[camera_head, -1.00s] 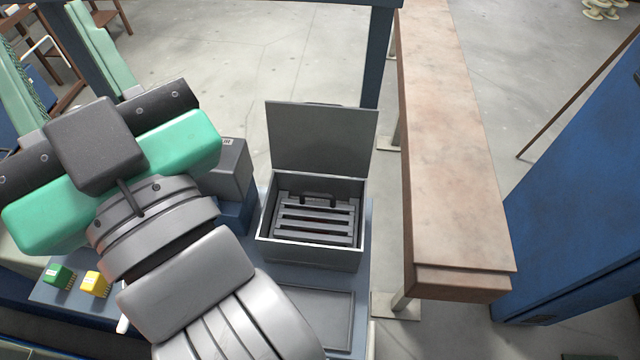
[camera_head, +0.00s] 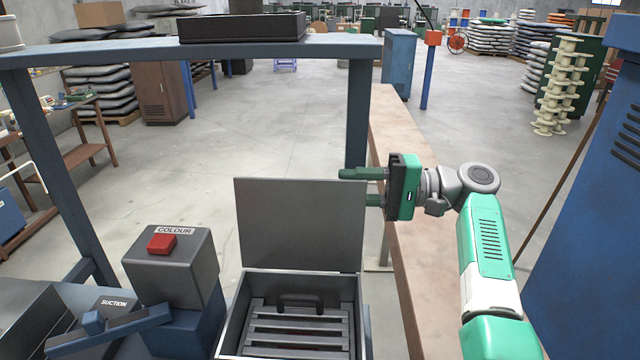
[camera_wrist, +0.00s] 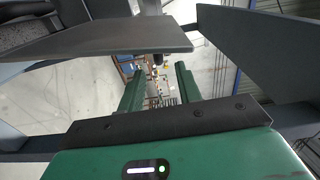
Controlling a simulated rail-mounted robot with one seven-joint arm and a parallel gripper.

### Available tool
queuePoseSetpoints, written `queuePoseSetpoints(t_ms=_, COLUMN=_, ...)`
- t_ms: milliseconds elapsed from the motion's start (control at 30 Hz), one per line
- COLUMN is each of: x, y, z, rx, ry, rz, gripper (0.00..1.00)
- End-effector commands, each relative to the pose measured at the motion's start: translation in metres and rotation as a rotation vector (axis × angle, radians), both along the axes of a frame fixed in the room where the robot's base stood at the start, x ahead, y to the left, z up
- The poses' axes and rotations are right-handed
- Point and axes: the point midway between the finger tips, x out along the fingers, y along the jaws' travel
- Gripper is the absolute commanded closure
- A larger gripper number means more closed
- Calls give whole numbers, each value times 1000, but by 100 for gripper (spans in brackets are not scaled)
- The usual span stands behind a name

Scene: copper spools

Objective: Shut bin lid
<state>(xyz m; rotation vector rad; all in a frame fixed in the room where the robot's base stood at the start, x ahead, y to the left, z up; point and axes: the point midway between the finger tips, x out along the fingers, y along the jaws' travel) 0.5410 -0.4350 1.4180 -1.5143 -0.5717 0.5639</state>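The grey bin (camera_head: 232,318) stands open at the lower middle of the head view. Its flat grey lid (camera_head: 298,225) is raised, roughly upright, along the bin's far edge. A dark slatted insert with a handle (camera_head: 300,328) lies inside. My gripper (camera_head: 355,188) is at the lid's upper right corner, its green fingers pointing left. One finger shows just above the lid's top edge; the other runs to the lid's right edge, its tip apparently hidden behind the lid. In the wrist view the fingers (camera_wrist: 159,88) are apart with nothing held. Contact with the lid cannot be told.
A COLOUR box with a red button (camera_head: 161,244) and a SUCTION lever (camera_head: 110,335) stand left of the bin. A blue frame post (camera_head: 357,110) rises behind the lid. A long brown bench top (camera_head: 400,250) lies to the right, a blue cabinet (camera_head: 590,220) beyond it.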

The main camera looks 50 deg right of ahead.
Motion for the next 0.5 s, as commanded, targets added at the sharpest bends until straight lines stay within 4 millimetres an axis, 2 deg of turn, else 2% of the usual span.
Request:
queuePoseSetpoints(t_ms=167, x=10, y=8, z=-2, rx=-1, ry=2, rz=1, gripper=66)
queuePoseSetpoints(t_ms=500, x=53, y=46, z=-2, rx=-1, ry=1, rz=-1, gripper=66)
